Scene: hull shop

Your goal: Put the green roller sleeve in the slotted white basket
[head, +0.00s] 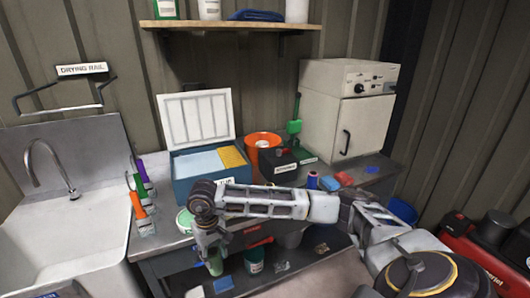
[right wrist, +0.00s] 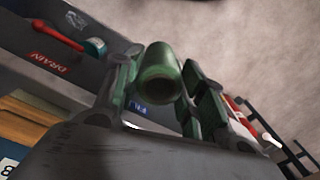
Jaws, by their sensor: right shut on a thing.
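The green roller sleeve (head: 215,266) is in my right gripper (head: 211,256), which is shut on it in front of the bench's front edge in the head view. In the right wrist view the sleeve (right wrist: 161,72) is a hollow green tube between the two fingers (right wrist: 160,95), its open end facing the camera. I cannot make out a slotted white basket in either view. My left gripper is not in view.
The grey bench (head: 165,243) carries a blue box (head: 180,176) with a raised white lid, an orange bucket (head: 262,141) and a white oven cabinet (head: 340,112). A sink (head: 75,232) stands left. My right arm spans the bench front.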

